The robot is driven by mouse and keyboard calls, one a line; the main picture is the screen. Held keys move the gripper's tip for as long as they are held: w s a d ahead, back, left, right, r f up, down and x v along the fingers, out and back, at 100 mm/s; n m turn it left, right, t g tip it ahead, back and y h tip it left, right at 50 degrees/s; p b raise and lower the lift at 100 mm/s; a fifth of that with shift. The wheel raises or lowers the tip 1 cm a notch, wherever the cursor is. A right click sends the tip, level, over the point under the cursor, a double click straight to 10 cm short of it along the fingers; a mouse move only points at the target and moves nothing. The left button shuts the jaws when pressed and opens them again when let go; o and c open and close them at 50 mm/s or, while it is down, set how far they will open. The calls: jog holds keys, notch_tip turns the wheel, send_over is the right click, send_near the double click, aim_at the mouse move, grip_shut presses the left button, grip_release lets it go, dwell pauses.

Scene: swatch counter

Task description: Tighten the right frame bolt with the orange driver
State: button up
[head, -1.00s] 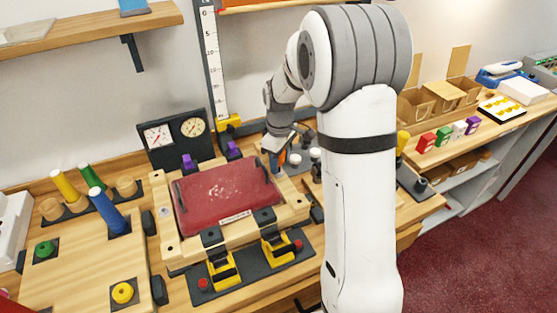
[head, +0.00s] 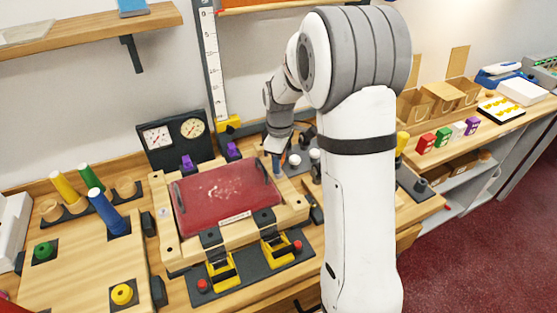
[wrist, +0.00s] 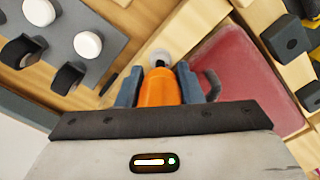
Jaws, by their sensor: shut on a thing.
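My gripper (head: 277,167) points down at the back right corner of the wooden frame (head: 180,252) around the dark red panel (head: 225,196). In the wrist view its blue fingers are shut on the orange driver (wrist: 158,88), one on each side of the handle. The driver's dark tip meets a round grey bolt head (wrist: 160,57); whether it is fully seated I cannot tell. In the head view the driver is mostly hidden by my gripper. A pale round bolt (head: 164,212) shows at the frame's left side.
Yellow toggle clamps (head: 222,271) stand along the frame's front, and purple pieces (head: 187,162) along its back. White-topped knobs (head: 295,159) and dark holders (wrist: 22,50) are close beside my gripper. Dials (head: 175,135) stand behind. A peg board (head: 75,260) lies at left.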

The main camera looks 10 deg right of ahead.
jog(key=m, duration=0.3)
jog(key=shift+m, duration=0.4)
jog(key=m, duration=0.3)
jog(key=shift+a+m, duration=0.1)
jog(key=shift+m, duration=0.2)
jog(key=m, duration=0.7)
jog(key=shift+s, duration=0.1)
jog(key=o, duration=0.7)
jog(key=shift+o, duration=0.2)
